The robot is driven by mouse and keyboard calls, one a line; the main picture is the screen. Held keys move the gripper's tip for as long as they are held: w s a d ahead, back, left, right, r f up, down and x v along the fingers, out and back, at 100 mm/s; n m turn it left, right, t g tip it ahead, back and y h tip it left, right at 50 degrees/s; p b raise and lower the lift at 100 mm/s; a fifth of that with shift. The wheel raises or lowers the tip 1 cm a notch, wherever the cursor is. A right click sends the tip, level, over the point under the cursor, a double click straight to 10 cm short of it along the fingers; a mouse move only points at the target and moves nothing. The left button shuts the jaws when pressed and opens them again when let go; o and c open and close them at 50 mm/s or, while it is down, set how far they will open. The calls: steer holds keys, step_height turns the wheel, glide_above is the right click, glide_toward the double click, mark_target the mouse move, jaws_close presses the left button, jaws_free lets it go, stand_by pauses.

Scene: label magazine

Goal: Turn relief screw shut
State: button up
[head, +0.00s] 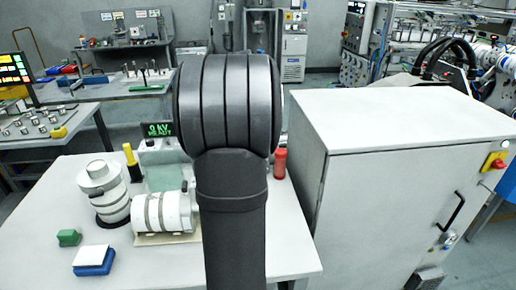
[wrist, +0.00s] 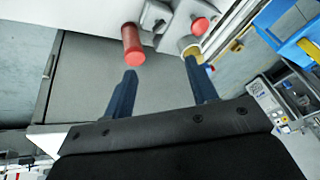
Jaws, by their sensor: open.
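My gripper (wrist: 160,68) shows in the wrist view as two dark blue fingers, spread apart with nothing between them. Beyond the left fingertip is a red cylinder (wrist: 133,45). Beyond the right fingertip are a brass-coloured round part (wrist: 192,47) and a red round knob (wrist: 200,26), next to grey metal fittings (wrist: 172,30). I cannot tell for certain which part is the relief screw, or whether a fingertip touches anything. In the head view my arm hides the gripper and the middle of the white table (head: 140,270). A red cylinder (head: 280,162) shows just right of the arm.
A tall grey cabinet (head: 400,130) stands close on the right. On the table's left are a banded white cylinder (head: 104,190), a lying white cylinder (head: 163,212), a yellow-and-black handle (head: 132,162), a green block (head: 68,238) and a blue-and-white block (head: 93,260). A display (head: 158,130) reads "0 kV READY".

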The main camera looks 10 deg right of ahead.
steer(key=w+d+f+n, duration=0.1)
steer(key=w+f+n, duration=0.1)
steer(key=f, duration=0.3)
steer(key=w+d+f+n, duration=0.1)
steer(key=w+f, duration=0.1)
steer(key=f, duration=0.4)
steer(key=w+d+f+n, duration=0.1)
steer(key=w+f+n, duration=0.1)
steer(key=f, duration=0.3)
steer(key=shift+d+f+n, duration=0.1)
steer(key=shift+f+n, duration=0.15)
steer(key=shift+n, duration=0.05)
steer(key=c, duration=1)
